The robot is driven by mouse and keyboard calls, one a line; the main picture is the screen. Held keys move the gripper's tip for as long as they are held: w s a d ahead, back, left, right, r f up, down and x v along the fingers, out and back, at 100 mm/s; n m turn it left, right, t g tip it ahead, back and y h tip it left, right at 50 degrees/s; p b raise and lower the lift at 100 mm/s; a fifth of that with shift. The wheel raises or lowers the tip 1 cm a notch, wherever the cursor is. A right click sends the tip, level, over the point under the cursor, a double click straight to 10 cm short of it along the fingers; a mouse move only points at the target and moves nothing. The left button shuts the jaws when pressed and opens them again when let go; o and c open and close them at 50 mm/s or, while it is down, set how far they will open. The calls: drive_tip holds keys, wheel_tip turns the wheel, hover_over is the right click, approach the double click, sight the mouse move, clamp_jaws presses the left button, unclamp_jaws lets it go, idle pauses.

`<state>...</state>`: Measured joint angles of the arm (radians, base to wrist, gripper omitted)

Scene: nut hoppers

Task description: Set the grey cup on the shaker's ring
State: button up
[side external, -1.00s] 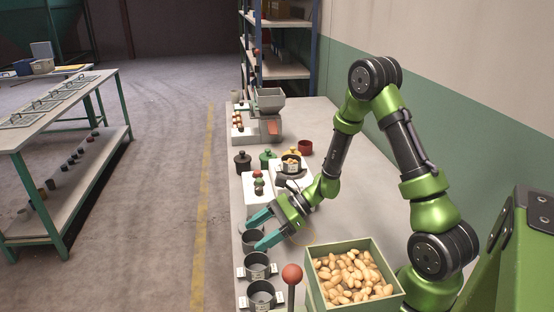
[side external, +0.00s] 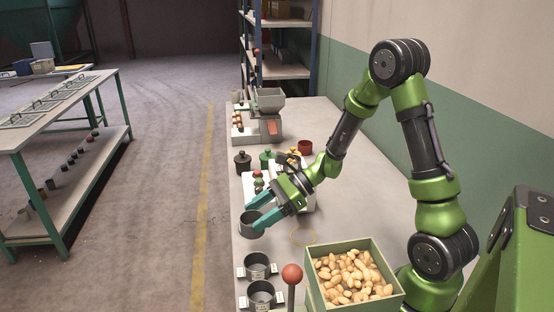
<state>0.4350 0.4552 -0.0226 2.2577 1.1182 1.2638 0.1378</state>
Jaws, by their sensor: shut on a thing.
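The grey cup (side external: 250,226) is between the teal fingers of my gripper (side external: 262,221), near the table's left edge. My gripper is shut on it, and the cup appears raised a little above the table. Behind my gripper stands a white-based device (side external: 309,199), probably the shaker. It is largely hidden by my gripper and wrist, and its ring cannot be made out now. Some nuts (side external: 293,153) show at its far end.
Two more grey cups with side tabs (side external: 257,267) (side external: 262,296) stand nearer along the left edge. A red ball on a post (side external: 292,274) rises beside a green box (side external: 391,283) of nuts. Dark and green lidded pots (side external: 243,163) (side external: 266,160) and a red cup (side external: 305,147) stand farther back.

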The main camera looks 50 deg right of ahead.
wheel_tip(320, 180, up, 15)
drive_tip(key=s+f+n+g+h, duration=0.4)
drive_tip(key=s+n+g, duration=0.3)
drive_tip(key=n+g, duration=0.35)
drive_tip(key=s+f+n+g+h, duration=0.45)
drive_tip(key=s+n+g, duration=0.35)
drive_tip(key=n, duration=0.4)
drive_tip(key=w+d+r+n+t+h, duration=0.4)
drive_tip(key=n+t+h, duration=0.3)
drive_tip(key=n, duration=0.4)
drive_tip(key=w+d+r+n+t+h, duration=0.45)
drive_tip(key=n+t+h, duration=0.25)
drive_tip(key=n, duration=0.5)
drive_tip(key=shift+m, duration=0.25)
drive_tip(key=f, duration=1.1)
drive_tip(key=a+f, duration=0.1)
drive_tip(key=f, duration=0.4)
drive_tip(key=shift+s+f, duration=0.25)
drive_tip(key=shift+f, duration=2.2)
